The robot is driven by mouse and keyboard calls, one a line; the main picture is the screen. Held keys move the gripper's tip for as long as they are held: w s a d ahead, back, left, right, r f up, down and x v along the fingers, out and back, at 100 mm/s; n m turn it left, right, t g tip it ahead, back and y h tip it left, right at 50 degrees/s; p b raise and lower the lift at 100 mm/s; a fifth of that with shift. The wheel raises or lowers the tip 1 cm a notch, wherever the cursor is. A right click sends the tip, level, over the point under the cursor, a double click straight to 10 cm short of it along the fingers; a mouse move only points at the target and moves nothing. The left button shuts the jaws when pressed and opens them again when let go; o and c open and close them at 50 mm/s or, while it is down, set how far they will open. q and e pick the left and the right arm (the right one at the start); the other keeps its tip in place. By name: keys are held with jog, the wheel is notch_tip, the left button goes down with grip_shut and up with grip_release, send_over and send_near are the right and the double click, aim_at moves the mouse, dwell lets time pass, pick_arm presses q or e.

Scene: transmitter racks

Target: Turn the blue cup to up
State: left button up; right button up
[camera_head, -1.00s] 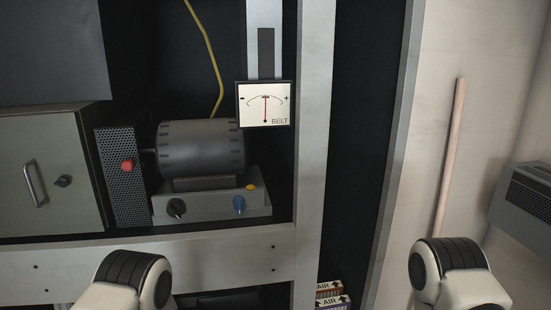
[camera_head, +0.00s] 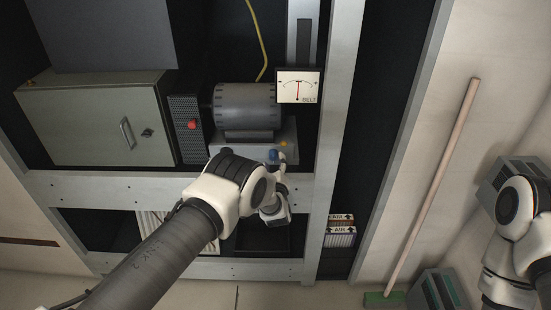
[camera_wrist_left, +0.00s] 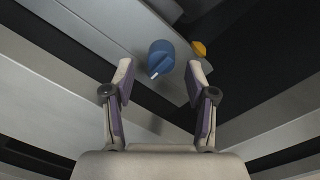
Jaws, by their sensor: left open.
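The task's blue cup appears as a blue knob (camera_head: 272,156) on the front of the grey panel under the motor. In the left wrist view the knob (camera_wrist_left: 160,55) has a white mark pointing down and slightly left in that picture. My left gripper (camera_wrist_left: 160,70) is open, with its two fingertips on either side of the knob's line and the knob just ahead of them; I cannot tell any contact. In the head view my left gripper (camera_head: 281,166) is partly hidden behind its wrist. My right arm shows at the right edge, but its gripper is out of view.
A yellow knob (camera_wrist_left: 199,48) sits close beside the blue one. The grey motor (camera_head: 246,108) and a BELT meter (camera_head: 298,86) are above. A red button (camera_head: 192,125) is to the left. The rack's horizontal beam (camera_head: 110,190) runs below the panel.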

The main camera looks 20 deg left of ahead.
pick_arm(q)
jog(key=shift+w+a+r, duration=0.15)
jog(key=shift+w+a, duration=0.05)
jog(key=shift+w, duration=0.5)
jog(key=shift+w+a, duration=0.1)
jog(key=shift+w, duration=0.05)
grip_shut()
